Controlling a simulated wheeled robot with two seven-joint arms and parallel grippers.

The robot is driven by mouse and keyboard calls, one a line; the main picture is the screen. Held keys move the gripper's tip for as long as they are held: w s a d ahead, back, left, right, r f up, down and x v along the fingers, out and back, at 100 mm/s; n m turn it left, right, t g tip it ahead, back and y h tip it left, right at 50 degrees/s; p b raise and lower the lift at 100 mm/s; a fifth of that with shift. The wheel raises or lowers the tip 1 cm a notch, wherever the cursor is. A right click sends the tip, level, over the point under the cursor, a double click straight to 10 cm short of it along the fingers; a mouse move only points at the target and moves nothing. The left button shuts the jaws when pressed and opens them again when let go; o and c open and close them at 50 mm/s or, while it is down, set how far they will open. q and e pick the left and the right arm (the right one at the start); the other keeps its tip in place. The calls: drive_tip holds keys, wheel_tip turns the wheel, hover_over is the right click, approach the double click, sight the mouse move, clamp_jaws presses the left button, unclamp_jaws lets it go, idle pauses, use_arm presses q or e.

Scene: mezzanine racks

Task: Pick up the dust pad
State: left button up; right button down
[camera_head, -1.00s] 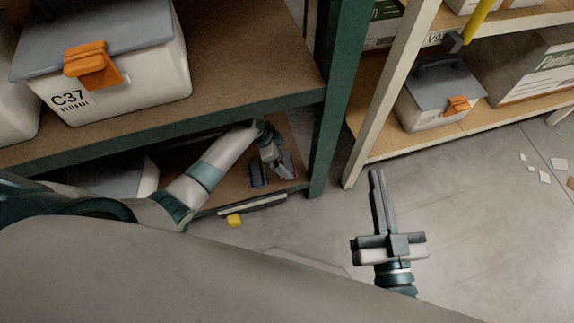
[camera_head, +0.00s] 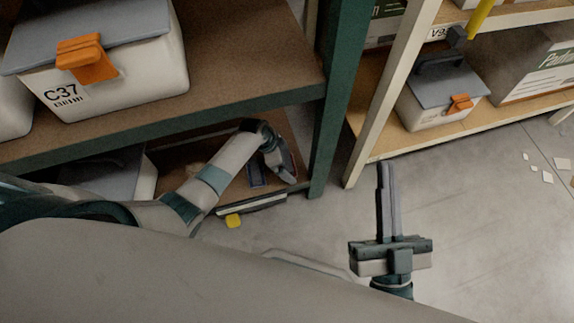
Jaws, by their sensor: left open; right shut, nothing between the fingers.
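I cannot tell for certain which thing is the dust pad. A small dark-blue flat item (camera_head: 256,176) lies on the low shelf, just left of my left gripper (camera_head: 284,167). My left arm reaches under the upper shelf, and this gripper is open, angled down close to the low shelf board. The gap between its fingers is hard to see, and no contact with the item is clear. My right gripper (camera_head: 388,190) is shut and empty, out over the bare floor with its fingers pointing away from me.
A green post (camera_head: 338,110) stands just right of my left gripper. The upper shelf (camera_head: 240,60) carries bin C37 (camera_head: 115,70). A grey-lidded bin (camera_head: 440,95) sits on the right rack. Paper scraps (camera_head: 548,177) litter the floor.

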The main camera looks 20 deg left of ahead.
use_arm(q)
drive_tip(key=shift+d+f, duration=0.1)
drive_tip(key=shift+f, duration=0.2)
use_arm(e)
drive_tip(key=shift+s+r+t, duration=0.3)
drive_tip(key=shift+r, duration=0.1)
use_arm(q)
drive_tip(key=shift+c, duration=0.6)
drive_tip(key=c, duration=1)
drive_tip(key=shift+c, duration=0.2)
drive_tip(key=shift+r, duration=0.15)
